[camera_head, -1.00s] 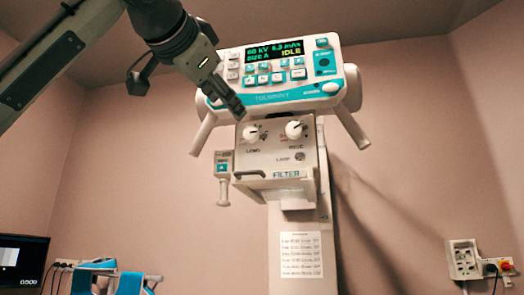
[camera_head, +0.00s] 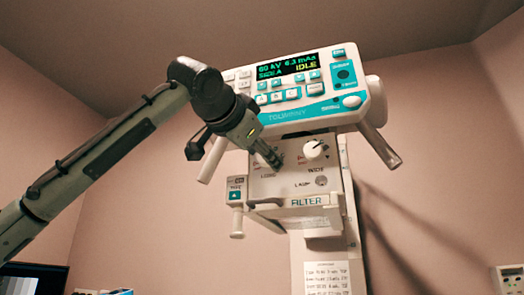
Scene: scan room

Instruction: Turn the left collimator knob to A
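The collimator box (camera_head: 283,188) hangs under the teal and white console. The left knob, above a label that seems to read LONG, is hidden behind my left gripper (camera_head: 274,162). The right knob (camera_head: 316,149) is white and stands clear above the label WIDE. My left gripper comes in from the left, with its fingertips over the left knob's place on the panel. Whether it is open or shut, or touches the knob, cannot be told. My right gripper is not in view.
The console (camera_head: 300,92) reads SIZE A and IDLE and sits just above the collimator. A handle (camera_head: 379,146) slopes down at the right. A filter tray (camera_head: 305,201) and a small hanging control (camera_head: 236,195) are below. Open space lies right of the column.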

